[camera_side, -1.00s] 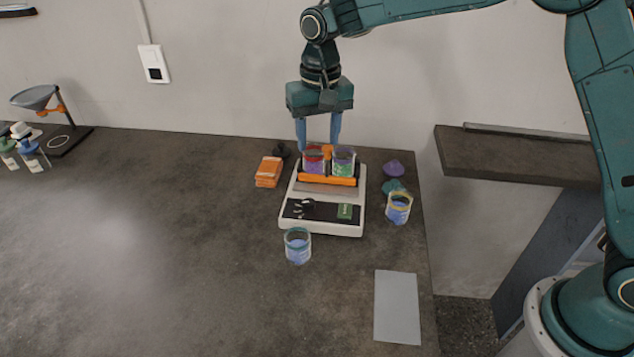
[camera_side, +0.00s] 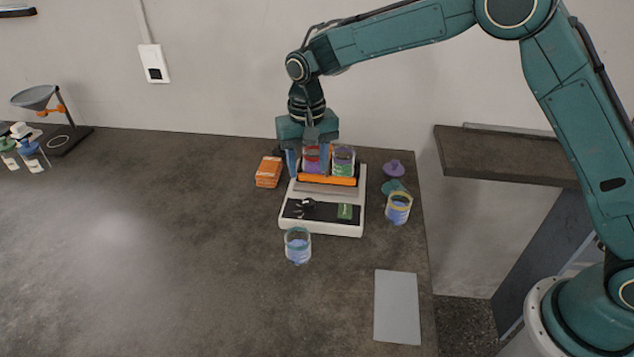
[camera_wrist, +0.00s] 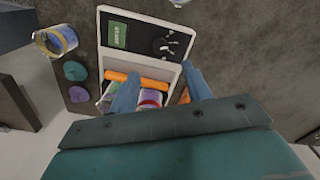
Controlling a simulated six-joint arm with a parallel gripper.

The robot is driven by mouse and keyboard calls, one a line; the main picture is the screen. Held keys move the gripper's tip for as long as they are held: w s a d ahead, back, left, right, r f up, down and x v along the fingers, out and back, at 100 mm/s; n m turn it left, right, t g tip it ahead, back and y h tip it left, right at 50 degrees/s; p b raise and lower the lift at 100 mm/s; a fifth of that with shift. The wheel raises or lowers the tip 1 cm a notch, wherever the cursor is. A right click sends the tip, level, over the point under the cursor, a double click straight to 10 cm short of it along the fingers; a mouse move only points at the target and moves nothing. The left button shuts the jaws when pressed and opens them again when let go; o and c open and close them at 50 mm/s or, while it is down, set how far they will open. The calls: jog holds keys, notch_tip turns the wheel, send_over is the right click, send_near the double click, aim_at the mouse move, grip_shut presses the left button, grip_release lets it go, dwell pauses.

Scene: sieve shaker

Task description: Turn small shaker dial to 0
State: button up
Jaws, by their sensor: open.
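The sieve shaker (camera_side: 322,228) is a white box with a dark front panel. Its small black dial (camera_side: 308,204) sits on the left of that panel, beside a green display (camera_side: 345,211); the dial also shows in the wrist view (camera_wrist: 165,46). Two jars, one with a red band (camera_side: 312,153) and one with a green band (camera_side: 343,161), stand upright on the shaker behind an orange bar (camera_side: 327,180). The dial's setting is too small to read.
A blue-filled jar (camera_side: 298,246) stands in front of the shaker and a yellow-rimmed jar (camera_side: 398,208) to its right. Purple (camera_side: 393,167) and teal (camera_side: 393,187) lids lie at right. Orange blocks (camera_side: 268,172) lie at left.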

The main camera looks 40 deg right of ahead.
aim_at(309, 201)
notch_tip(309, 201, down, 10)
jog(key=shift+r, duration=0.1)
dwell(0.4)
jog(key=c, duration=1)
